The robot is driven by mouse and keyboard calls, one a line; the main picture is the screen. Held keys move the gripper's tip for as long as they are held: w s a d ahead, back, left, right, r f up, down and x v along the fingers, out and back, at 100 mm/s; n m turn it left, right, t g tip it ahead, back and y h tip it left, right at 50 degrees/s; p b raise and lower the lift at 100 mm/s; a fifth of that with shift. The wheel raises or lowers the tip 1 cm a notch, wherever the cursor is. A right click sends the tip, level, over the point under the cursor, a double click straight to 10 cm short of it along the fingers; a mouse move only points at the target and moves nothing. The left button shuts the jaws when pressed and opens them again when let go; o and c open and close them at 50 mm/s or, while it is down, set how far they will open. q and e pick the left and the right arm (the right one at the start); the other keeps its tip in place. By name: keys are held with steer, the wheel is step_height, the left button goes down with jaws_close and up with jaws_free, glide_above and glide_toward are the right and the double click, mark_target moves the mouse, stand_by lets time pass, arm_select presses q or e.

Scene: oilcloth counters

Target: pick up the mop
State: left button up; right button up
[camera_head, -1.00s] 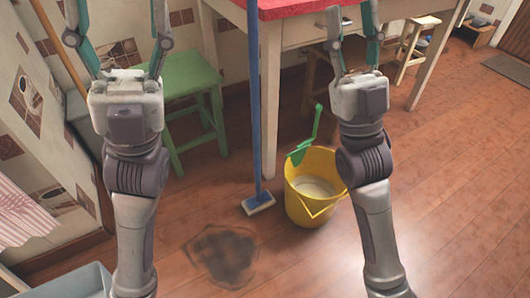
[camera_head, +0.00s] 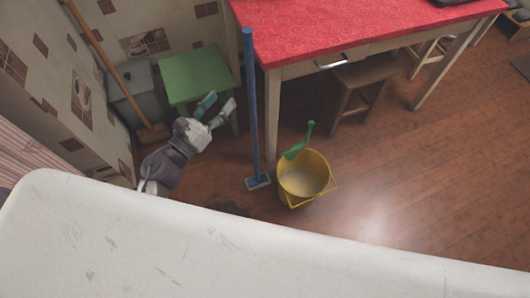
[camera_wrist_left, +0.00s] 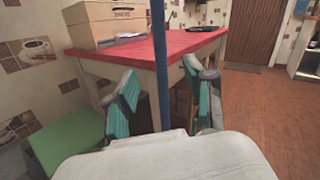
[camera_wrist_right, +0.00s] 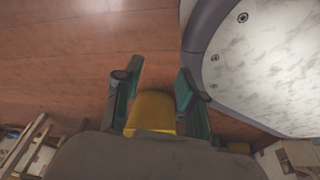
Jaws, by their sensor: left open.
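The mop stands upright in the head view, with a long blue handle (camera_head: 250,100) and a flat head (camera_head: 257,181) on the floor, close to the table's front leg. My left gripper (camera_head: 219,102) is open and empty to the left of the handle, in front of the green stool. In the left wrist view the blue handle (camera_wrist_left: 159,60) shows between the spread fingers (camera_wrist_left: 170,82), apart from them. My right gripper (camera_wrist_right: 160,72) is out of the head view. In the right wrist view its fingers are apart, with the yellow bucket (camera_wrist_right: 152,112) showing between them.
The yellow bucket (camera_head: 318,189), with a green handle-like tool (camera_head: 297,149), stands just right of the mop. The red-topped table (camera_head: 350,32) is behind. A green stool (camera_head: 195,72) and a broom (camera_head: 105,55) are at left. Open floor (camera_head: 430,170) lies to the right.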

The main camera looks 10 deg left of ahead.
mark_target(248, 80)
arm_select(q)
steer(key=w+m, duration=0.1)
steer(key=w, duration=0.1)
steer(key=w+d+f+g+p, duration=0.1)
steer(key=w, duration=0.1)
steer(key=w+d+m+p, duration=0.1)
steer(key=w, duration=0.1)
steer(key=shift+w+d+f+m, duration=0.2)
steer(key=shift+w+f+m, duration=0.1)
steer(key=shift+f, duration=0.05)
steer(key=shift+f+p+x, duration=0.15)
steer(key=shift+f+x, duration=0.05)
steer(key=shift+x, duration=0.85)
steer(key=shift+f+p+x, duration=0.1)
steer(key=shift+f+x, duration=0.05)
steer(key=shift+x, duration=0.9)
steer(key=shift+f+p+x, duration=0.15)
steer(key=shift+f+x, duration=0.05)
steer(key=shift+x, duration=0.8)
arm_select(e)
steer(key=s+d+r+g, duration=0.2)
steer(key=s, duration=0.6)
steer(key=shift+s+d+h, duration=0.2)
steer(key=shift+s+h, duration=0.1)
steer(key=shift+s, duration=0.1)
steer(key=shift+r, duration=0.1)
arm_select(q)
jaws_close()
steer(key=shift+r, duration=0.15)
